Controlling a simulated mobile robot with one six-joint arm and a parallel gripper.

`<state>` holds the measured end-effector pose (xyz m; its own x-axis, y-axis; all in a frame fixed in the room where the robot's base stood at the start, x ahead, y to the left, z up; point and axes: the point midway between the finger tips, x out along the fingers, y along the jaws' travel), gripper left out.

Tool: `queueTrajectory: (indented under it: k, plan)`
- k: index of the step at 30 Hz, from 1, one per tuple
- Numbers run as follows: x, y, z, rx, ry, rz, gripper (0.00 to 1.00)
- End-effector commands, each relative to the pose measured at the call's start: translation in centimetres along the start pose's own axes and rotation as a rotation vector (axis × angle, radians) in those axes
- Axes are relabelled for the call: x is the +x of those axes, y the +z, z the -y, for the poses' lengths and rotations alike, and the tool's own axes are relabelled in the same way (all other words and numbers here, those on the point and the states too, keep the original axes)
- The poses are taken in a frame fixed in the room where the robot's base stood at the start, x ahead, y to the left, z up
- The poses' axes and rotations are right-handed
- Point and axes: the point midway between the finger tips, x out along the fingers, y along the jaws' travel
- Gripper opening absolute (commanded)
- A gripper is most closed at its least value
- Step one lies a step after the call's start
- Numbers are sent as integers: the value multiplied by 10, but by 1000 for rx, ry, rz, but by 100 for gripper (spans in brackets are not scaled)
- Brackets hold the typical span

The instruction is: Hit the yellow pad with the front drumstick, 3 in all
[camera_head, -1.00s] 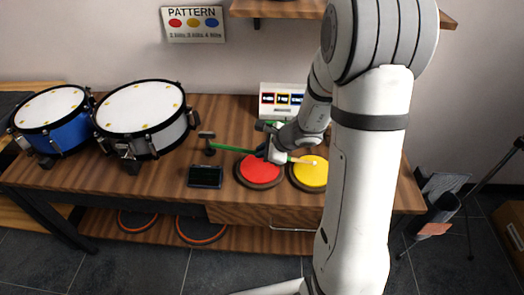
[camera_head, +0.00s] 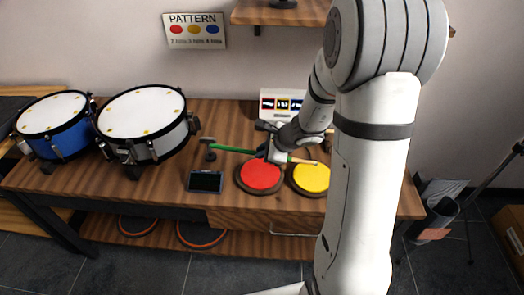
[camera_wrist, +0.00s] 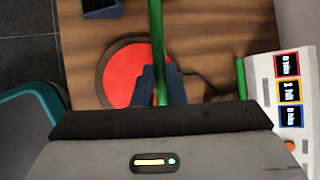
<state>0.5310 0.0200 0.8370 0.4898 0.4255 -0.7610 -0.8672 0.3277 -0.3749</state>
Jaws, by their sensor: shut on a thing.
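My gripper (camera_head: 266,151) is shut on a drumstick with a green handle (camera_head: 232,149) and a tan front part (camera_head: 302,161). It also shows between my gripper's fingers (camera_wrist: 159,82) in the wrist view. The stick lies across the picture above the red pad (camera_head: 261,175), its tip at the far edge of the yellow pad (camera_head: 312,179). The tip seems a little above that pad; the exact gap is unclear. The yellow pad is not seen in the wrist view. Another green stick (camera_wrist: 240,78) shows there, beside the counter box.
The counter box (camera_wrist: 270,118) has three framed screens; the yellow-framed one (camera_wrist: 289,91) seems to read 1 hit. A stand (camera_head: 209,150) and a dark tablet (camera_head: 206,181) are left of the pads. A white drum (camera_head: 142,112) and blue drum (camera_head: 52,112) stand farther left.

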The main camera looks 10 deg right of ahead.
Motion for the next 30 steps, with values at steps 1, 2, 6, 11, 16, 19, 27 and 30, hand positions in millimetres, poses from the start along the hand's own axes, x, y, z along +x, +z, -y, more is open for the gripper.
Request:
queueTrajectory:
  k: [1,2,6,11,16,19,27,30]
  plan:
    - [1,-1,-1,0,0,0,0]
    - [3,-2,-1,0,0,0,0]
    - [16,-11,-8,-1,0,0,0]
    - [37,-25,-17,-2,-1,0,0]
    - [38,-26,-17,0,-1,0,0]
    - [30,-21,-13,0,-2,0,0]
    - [0,1,2,-1,-1,0,0]
    - [2,-1,1,0,0,0,0]
